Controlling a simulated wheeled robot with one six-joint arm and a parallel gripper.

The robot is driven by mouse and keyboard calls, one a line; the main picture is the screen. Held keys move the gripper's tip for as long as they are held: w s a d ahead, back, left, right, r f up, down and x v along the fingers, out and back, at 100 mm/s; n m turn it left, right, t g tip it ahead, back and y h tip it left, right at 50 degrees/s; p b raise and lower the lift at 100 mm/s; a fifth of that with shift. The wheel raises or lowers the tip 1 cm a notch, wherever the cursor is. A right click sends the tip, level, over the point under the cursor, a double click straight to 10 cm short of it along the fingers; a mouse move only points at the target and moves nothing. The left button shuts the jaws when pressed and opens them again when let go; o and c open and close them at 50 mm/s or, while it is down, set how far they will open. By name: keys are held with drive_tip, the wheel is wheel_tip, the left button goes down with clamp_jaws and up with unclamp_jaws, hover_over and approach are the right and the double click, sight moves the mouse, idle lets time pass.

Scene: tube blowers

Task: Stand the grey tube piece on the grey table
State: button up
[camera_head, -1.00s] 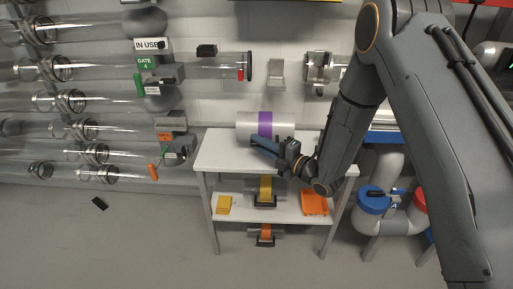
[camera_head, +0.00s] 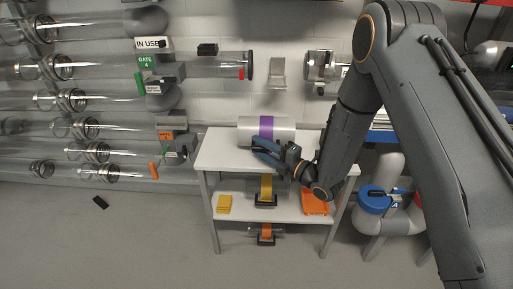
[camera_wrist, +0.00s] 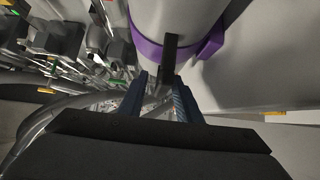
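The grey tube piece (camera_head: 283,128) lies on its side, with a purple band around its middle, above the far part of the grey-white table (camera_head: 225,155). I cannot tell whether it touches the tabletop. My gripper (camera_head: 262,150) is at its near side. In the wrist view the tube (camera_wrist: 190,15) fills the top, with its purple band (camera_wrist: 210,45) and a dark handle bar (camera_wrist: 170,52) at the fingertips. My gripper's two blue fingers (camera_wrist: 160,78) stand apart on either side of the bar's lower end. I cannot tell whether they clamp it.
The lower shelf holds a yellow-banded tube (camera_head: 266,185), a yellow block (camera_head: 224,203) and an orange tray (camera_head: 315,203). Clear wall tubes (camera_head: 110,101) line the left. A white pipe with a blue collar (camera_head: 373,200) stands at right. The tabletop's left part is clear.

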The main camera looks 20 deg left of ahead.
drive_tip(key=v, duration=1.2)
drive_tip(key=w+d+r+m+t+h, duration=0.1)
drive_tip(key=w+d+m+t+h, duration=0.1)
drive_tip(key=w+d+m+h, duration=0.35)
drive_tip(key=d+r+m+g+h, duration=0.1)
drive_tip(key=d+r+m+h, duration=0.2)
drive_tip(key=d+m+h, duration=0.95)
drive_tip(key=s+d+r+m+g+y, duration=0.1)
drive_tip(key=s+d+r+m+g, duration=0.15)
drive_tip(key=s+d, duration=0.35)
drive_tip(key=s+d+r+m+g, duration=0.1)
drive_tip(key=s+d+m, duration=0.2)
drive_tip(key=s+d, duration=0.3)
drive_tip(key=s+r+m+g, duration=0.2)
drive_tip(key=s+m, duration=0.2)
drive_tip(key=s, duration=0.4)
drive_tip(key=s+r+m+g, duration=0.2)
drive_tip(key=s+m+g, duration=0.1)
drive_tip(key=s, duration=0.5)
drive_tip(key=shift+s+r+m+y, duration=0.2)
drive_tip(key=shift+r+m+y, duration=0.15)
drive_tip(key=shift+m, duration=0.5)
